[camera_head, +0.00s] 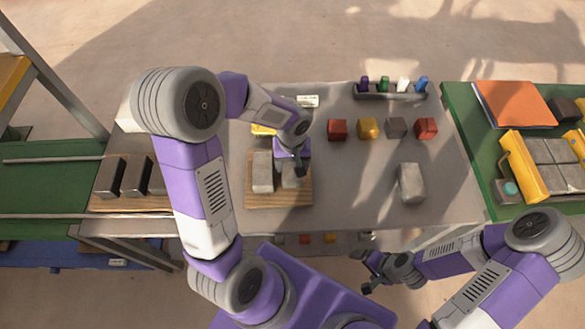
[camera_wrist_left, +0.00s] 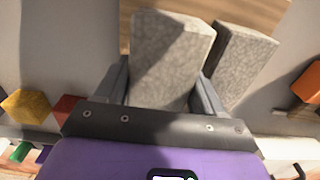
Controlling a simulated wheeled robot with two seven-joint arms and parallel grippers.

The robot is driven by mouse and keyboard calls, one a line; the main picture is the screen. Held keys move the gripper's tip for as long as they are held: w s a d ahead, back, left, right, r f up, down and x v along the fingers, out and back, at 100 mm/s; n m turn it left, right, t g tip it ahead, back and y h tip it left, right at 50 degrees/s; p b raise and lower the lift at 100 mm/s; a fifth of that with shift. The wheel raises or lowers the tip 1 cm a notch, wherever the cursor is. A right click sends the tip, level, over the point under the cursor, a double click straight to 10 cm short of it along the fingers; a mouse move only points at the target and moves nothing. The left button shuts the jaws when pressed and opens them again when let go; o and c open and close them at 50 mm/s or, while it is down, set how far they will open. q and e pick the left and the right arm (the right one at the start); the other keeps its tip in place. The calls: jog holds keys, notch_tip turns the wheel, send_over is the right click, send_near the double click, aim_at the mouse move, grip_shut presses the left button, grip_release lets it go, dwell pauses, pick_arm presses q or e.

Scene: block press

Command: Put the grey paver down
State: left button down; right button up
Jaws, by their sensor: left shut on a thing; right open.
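My left gripper (camera_head: 294,166) is shut on a grey paver (camera_head: 291,182) over the wooden board (camera_head: 280,200). In the left wrist view the held grey paver (camera_wrist_left: 172,55) sits between the two fingers. A second grey paver (camera_head: 262,172) lies on the board just to its left, and shows at the right in the wrist view (camera_wrist_left: 242,60). A narrow gap separates the two. I cannot tell whether the held paver touches the board. My right gripper (camera_head: 368,273) is open and empty by the table's front edge.
Another grey block (camera_head: 411,183) stands on the grey table (camera_head: 355,195) to the right. Red, yellow and grey cubes (camera_head: 367,128) line up behind, before a rack (camera_head: 390,95) of coloured pieces. A green table (camera_head: 475,140) with a yellow press-like piece (camera_head: 523,165) stands at right.

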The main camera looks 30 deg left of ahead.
aim_at(292, 169)
pick_arm(q)
jog(key=shift+f+b, duration=0.3)
jog(key=shift+f, duration=1.1)
jog(key=shift+f, duration=0.15)
jog(key=shift+c, duration=2)
grip_release()
jog(key=shift+r, duration=0.25)
notch_tip(292, 169, up, 12)
jog(key=p, duration=0.3)
jog(key=shift+f, duration=0.1)
